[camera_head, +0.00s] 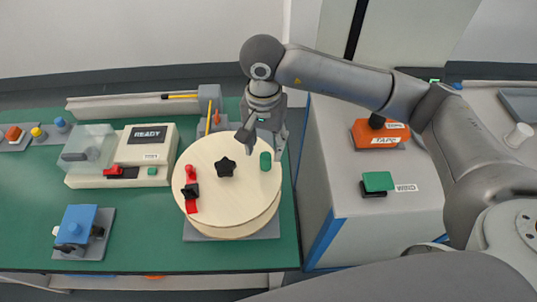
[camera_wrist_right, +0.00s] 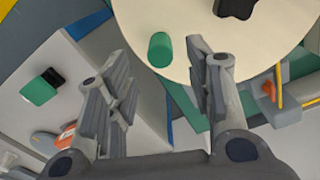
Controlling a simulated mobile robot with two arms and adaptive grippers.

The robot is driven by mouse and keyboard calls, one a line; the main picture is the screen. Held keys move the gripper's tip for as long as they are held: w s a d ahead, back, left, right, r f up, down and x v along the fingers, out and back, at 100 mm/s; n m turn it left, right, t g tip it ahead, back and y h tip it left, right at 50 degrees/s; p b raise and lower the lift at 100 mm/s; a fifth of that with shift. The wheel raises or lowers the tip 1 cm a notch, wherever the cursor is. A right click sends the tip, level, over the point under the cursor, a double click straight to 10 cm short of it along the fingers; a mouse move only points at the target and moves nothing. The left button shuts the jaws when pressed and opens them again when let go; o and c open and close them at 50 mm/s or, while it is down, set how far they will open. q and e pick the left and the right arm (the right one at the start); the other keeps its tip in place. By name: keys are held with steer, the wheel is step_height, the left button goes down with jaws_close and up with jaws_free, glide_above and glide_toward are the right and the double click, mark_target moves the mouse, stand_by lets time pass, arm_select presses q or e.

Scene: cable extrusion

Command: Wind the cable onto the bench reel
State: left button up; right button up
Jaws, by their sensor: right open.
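The bench reel (camera_head: 236,213) is a round cream disc on a grey base, with a black star knob (camera_head: 225,167) at its centre. A green upright peg (camera_head: 265,161) stands near its right edge; it also shows in the right wrist view (camera_wrist_right: 160,50). A red strip with a black clamp (camera_head: 191,190) sits at its left edge. My right gripper (camera_head: 261,143) is open above the peg side of the reel, with nothing between its fingers (camera_wrist_right: 152,58). A yellow strand (camera_head: 180,96), perhaps the cable, lies along the back trough; its end is unclear. My left gripper is out of view.
A machine reading READY (camera_head: 148,136) with a clear cover stands left of the reel. A blue device (camera_head: 78,226) sits front left. On the right cabinet are an orange tape unit (camera_head: 378,141) and a green WIND button (camera_head: 378,181). The green bench front is clear.

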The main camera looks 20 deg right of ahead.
mark_target(265, 156)
step_height(265, 156, down, 7)
steer(key=shift+r+p, duration=0.1)
steer(key=shift+p, duration=0.55)
jaws_close()
